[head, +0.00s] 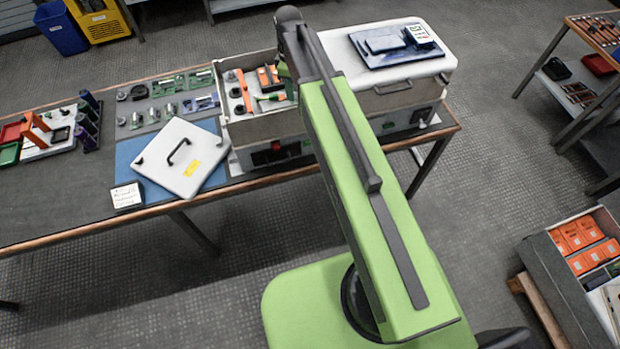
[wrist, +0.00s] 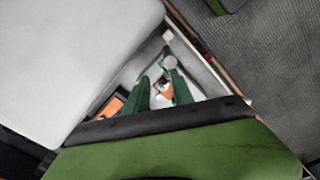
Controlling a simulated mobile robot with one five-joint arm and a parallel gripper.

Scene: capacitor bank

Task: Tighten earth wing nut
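In the wrist view my gripper (wrist: 158,77) has its two dark green fingers apart, over a narrow part of the capacitor bank beside a large white lid (wrist: 70,55). A small orange-and-white part (wrist: 164,91) shows between the fingers, too small to tell whether it is touched. A round pale disc (wrist: 170,62) with a bit of green beside it lies just past the fingertips. I cannot make out the earth wing nut for certain. In the head view the open grey enclosure (head: 262,122) holds orange and green parts; my arm hides the fingertips and part of the enclosure.
A removed white cover (head: 180,160) with a black handle lies on the blue mat left of the enclosure. A white-topped unit (head: 390,85) carrying a dark blue tray stands to the right. Loose parts, a tray and a small label card (head: 126,196) occupy the bench. Floor in front is clear.

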